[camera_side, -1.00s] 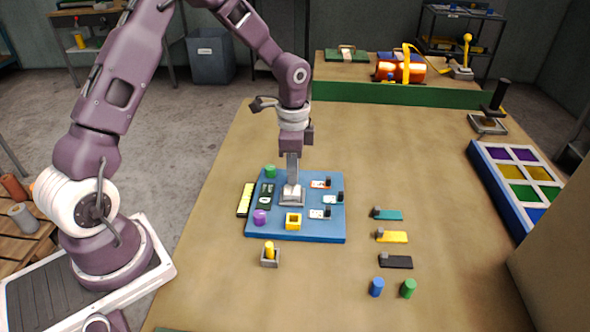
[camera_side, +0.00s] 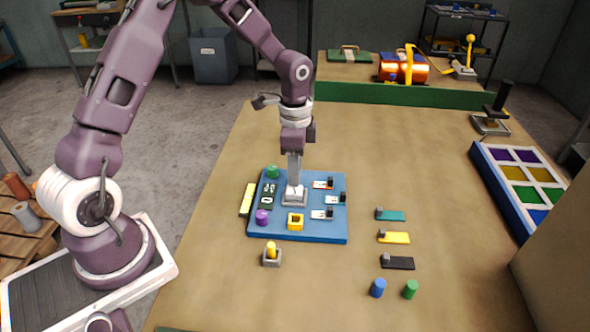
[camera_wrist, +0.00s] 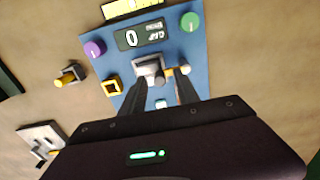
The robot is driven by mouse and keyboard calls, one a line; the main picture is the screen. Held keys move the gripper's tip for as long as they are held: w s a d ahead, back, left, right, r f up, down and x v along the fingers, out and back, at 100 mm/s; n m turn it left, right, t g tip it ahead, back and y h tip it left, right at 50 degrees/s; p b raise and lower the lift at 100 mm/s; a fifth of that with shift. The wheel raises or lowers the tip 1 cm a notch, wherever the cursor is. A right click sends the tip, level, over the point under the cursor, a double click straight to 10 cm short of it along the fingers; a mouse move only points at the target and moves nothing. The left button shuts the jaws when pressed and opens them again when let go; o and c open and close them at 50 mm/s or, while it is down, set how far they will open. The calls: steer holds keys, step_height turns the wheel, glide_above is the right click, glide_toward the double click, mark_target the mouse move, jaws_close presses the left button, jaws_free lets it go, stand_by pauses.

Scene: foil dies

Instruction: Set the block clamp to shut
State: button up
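A blue board (camera_side: 333,228) lies on the table. A grey block-shaped fixture (camera_side: 294,201), which looks like the block clamp, stands near its middle. It also shows in the wrist view (camera_wrist: 148,66), with a lighter upper part. My gripper (camera_side: 294,180) points straight down over this fixture. In the wrist view my gripper's two fingers (camera_wrist: 158,82) are apart, with their tips close to the fixture. I cannot tell whether they touch it. The fingertips partly hide the fixture, and its jaw position cannot be made out.
On the board are a green knob (camera_side: 272,172), a purple knob (camera_side: 262,217), a yellow square frame (camera_side: 295,222), a dark display (camera_side: 267,203) and several small switches. A small yellow-topped fixture (camera_side: 271,253) sits in front. Coloured dies (camera_side: 397,238) and two cylinders lie to the right.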

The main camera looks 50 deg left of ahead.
step_height(320, 180, up, 6)
steer(key=shift+r, duration=0.25)
steer(key=shift+r, duration=0.1)
steer(key=s+d+r+n+t+y, duration=0.1)
steer(key=s+d+r+n+t, duration=0.3)
steer(key=s+r, duration=0.9)
steer(key=s+d+r+n+t+h, duration=0.1)
steer(key=s+n, duration=0.4)
steer(key=s, duration=0.6)
steer(key=shift+s+d+t, duration=0.3)
steer(key=shift+s+d, duration=0.1)
steer(key=shift+d, duration=0.3)
